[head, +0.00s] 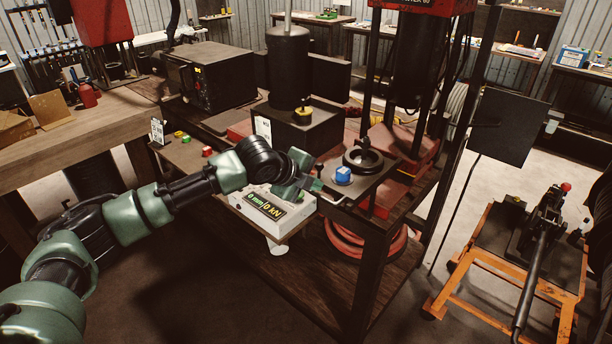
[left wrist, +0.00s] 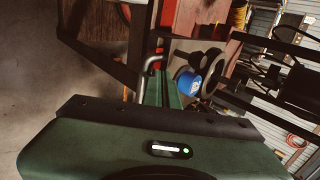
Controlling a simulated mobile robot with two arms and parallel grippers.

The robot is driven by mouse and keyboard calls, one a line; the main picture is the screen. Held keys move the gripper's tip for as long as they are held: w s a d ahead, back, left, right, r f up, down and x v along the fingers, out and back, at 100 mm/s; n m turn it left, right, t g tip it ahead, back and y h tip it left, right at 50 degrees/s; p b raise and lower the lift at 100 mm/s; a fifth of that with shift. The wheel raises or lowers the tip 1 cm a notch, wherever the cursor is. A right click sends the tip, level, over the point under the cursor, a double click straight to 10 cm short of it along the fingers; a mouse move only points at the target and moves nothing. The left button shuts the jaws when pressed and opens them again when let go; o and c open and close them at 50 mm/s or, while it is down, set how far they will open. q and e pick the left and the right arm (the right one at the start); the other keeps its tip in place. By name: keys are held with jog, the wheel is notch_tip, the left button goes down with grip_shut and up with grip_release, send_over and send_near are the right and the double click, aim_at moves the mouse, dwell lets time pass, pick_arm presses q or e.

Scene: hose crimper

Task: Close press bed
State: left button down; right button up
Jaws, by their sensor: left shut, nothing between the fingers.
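The press bed (head: 375,184) is a dark flat plate that sticks out at the front of the press. A black ring (head: 363,157) and a blue block (head: 343,174) sit on it. The block also shows in the left wrist view (left wrist: 189,83). My left gripper (head: 315,184) is at the bed's front left edge, shut and empty. In the left wrist view its green fingers (left wrist: 167,88) are together, close beside a bent metal handle (left wrist: 147,72); I cannot tell whether they touch it. My right gripper is out of view.
A display box (head: 270,208) reading 0 mm and 0 kN is just below my left gripper. A dark cylinder on a block (head: 290,65) stands behind. An orange cart (head: 530,250) with a lever tool is at the right. Open floor lies at the front.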

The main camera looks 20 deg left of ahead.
pick_arm(q)
jog(key=shift+x, duration=0.8)
jog(key=shift+w, duration=0.1)
